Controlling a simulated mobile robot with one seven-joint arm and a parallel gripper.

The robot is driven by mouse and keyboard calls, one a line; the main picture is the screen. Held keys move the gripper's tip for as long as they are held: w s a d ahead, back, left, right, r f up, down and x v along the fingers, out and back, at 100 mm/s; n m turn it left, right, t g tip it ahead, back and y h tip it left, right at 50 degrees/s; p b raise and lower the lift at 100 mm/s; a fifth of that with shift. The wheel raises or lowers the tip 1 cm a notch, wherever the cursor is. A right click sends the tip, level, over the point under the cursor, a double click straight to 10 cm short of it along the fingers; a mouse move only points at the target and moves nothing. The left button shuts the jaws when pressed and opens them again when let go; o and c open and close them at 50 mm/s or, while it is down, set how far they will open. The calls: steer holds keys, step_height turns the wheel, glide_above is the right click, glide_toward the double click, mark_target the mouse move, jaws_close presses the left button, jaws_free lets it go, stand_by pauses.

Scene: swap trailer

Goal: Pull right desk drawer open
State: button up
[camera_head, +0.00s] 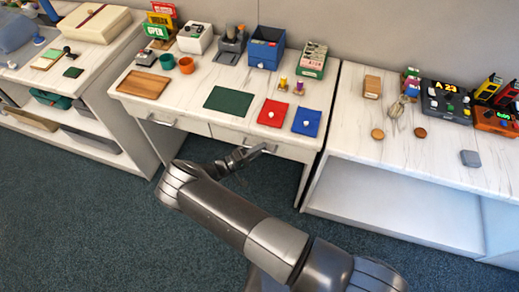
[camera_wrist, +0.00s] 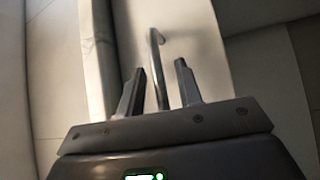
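The right desk drawer (camera_head: 290,152) has a pale front under the white marbled desk top (camera_head: 190,90), and it looks closed. My gripper (camera_head: 262,150) is at the drawer's handle, which it mostly hides in the head view. In the wrist view the metal handle (camera_wrist: 156,50) runs up between the two fingers of my gripper (camera_wrist: 160,75). The fingers are apart, with visible gaps on both sides of the handle bar. The pale drawer front (camera_wrist: 195,45) lies behind the handle.
The left drawer (camera_head: 185,125) with its own handle is beside it. A green mat (camera_head: 228,101), a red pad (camera_head: 273,113) and a blue pad (camera_head: 306,121) lie on the desk above. A second counter (camera_head: 390,160) stands to the right. The carpet (camera_head: 90,215) in front is clear.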

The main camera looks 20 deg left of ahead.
jaws_close()
stand_by(0.4)
